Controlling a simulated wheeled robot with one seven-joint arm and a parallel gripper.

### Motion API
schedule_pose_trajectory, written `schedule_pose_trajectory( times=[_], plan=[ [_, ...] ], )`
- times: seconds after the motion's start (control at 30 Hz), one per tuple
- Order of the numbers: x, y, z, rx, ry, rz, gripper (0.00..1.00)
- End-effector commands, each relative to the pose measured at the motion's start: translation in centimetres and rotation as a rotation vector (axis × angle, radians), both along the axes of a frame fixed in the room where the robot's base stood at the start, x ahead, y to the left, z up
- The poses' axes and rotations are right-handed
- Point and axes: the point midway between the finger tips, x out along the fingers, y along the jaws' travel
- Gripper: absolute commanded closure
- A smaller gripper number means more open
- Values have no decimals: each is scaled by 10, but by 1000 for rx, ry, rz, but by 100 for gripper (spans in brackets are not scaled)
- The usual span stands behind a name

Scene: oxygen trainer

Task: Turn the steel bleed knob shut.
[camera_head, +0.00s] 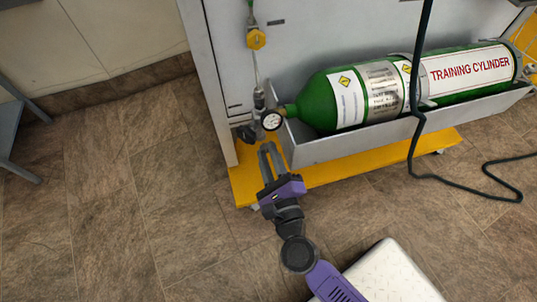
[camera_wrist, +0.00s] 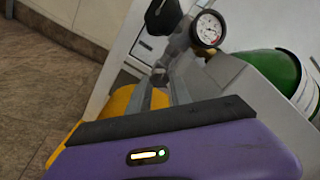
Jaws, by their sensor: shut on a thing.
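My gripper (camera_head: 267,148) reaches up from below to the valve fittings at the left end of the green cylinder. In the wrist view its two fingers (camera_wrist: 162,80) are shut on a small grey metal piece, the steel bleed knob (camera_wrist: 159,71), below the fittings. The fingers cover part of the knob, and its turn angle cannot be made out. In the head view the knob is too small and hidden to make out. A round pressure gauge (camera_head: 271,121) sits just above the fingertips; it also shows in the wrist view (camera_wrist: 208,28).
The green training cylinder (camera_head: 318,102) lies in a grey tray (camera_head: 350,147) on a yellow base (camera_head: 330,177). A black knob (camera_wrist: 163,16) is above the fingers. A dark hose (camera_head: 413,145) hangs at the right.

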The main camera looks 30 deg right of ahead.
Motion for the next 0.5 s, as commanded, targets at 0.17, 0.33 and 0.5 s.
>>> schedule_pose_trajectory(
  times=[0.17, 0.33, 0.5],
  plan=[
    [-1, -1, -2, 31, -6, -4, 100],
    [-1, -1, -2, 38, -8, -3, 100],
    [-1, -1, -2, 38, -8, -3, 100]
  ],
)
